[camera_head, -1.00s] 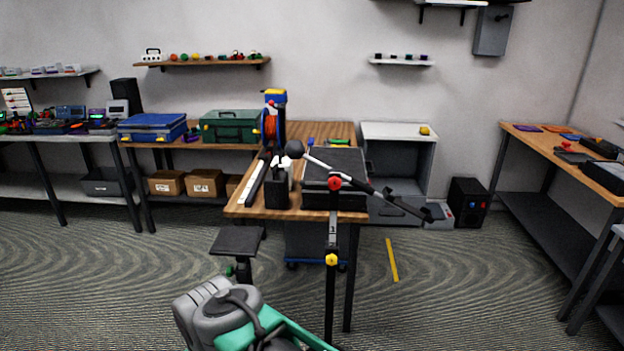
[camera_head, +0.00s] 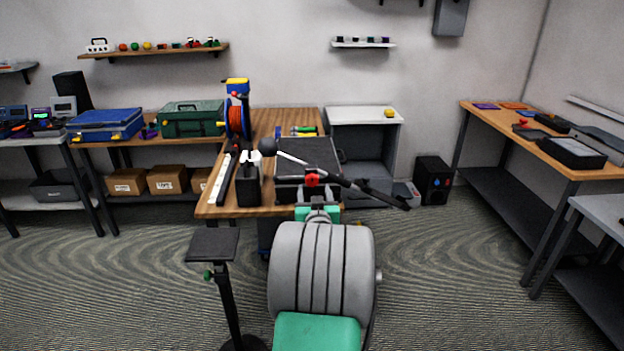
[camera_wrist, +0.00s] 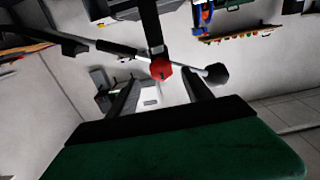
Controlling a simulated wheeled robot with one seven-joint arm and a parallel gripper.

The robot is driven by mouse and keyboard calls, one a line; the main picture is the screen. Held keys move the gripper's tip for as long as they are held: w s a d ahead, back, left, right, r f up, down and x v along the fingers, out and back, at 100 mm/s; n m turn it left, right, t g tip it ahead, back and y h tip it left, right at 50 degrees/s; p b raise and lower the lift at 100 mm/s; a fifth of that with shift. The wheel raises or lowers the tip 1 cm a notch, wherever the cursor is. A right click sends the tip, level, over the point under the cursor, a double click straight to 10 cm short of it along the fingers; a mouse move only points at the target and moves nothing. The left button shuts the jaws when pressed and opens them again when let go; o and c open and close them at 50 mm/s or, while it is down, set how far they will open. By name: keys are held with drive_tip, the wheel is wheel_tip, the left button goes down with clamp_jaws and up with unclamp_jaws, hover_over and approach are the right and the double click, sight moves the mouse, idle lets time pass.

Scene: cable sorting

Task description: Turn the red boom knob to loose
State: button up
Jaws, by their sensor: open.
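The red boom knob (camera_head: 312,180) sits where the dark boom (camera_head: 352,188) crosses its stand, in front of the wooden table. The boom slants across with a black ball (camera_head: 268,147) at its upper left end. In the wrist view, which looks upside down, the red knob (camera_wrist: 161,69) is just beyond the fingertips and roughly centred between them. My gripper (camera_wrist: 163,86) is open, its two dark fingers apart with nothing between them. In the head view my arm hides the lower stand and most of my gripper. I cannot read the knob's turn.
The wooden table (camera_head: 280,122) behind holds a black case (camera_head: 308,155), a black holder (camera_head: 248,184) and a cable reel (camera_head: 237,115). A small dark platform on a stand (camera_head: 213,244) is left of my arm. Floor right of my arm is clear.

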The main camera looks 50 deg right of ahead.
sight(313, 182)
drive_tip(key=p+x, duration=0.1)
drive_tip(key=x, duration=0.5)
drive_tip(key=shift+w+d, duration=0.2)
drive_tip(key=shift+w, duration=0.1)
clamp_jaws()
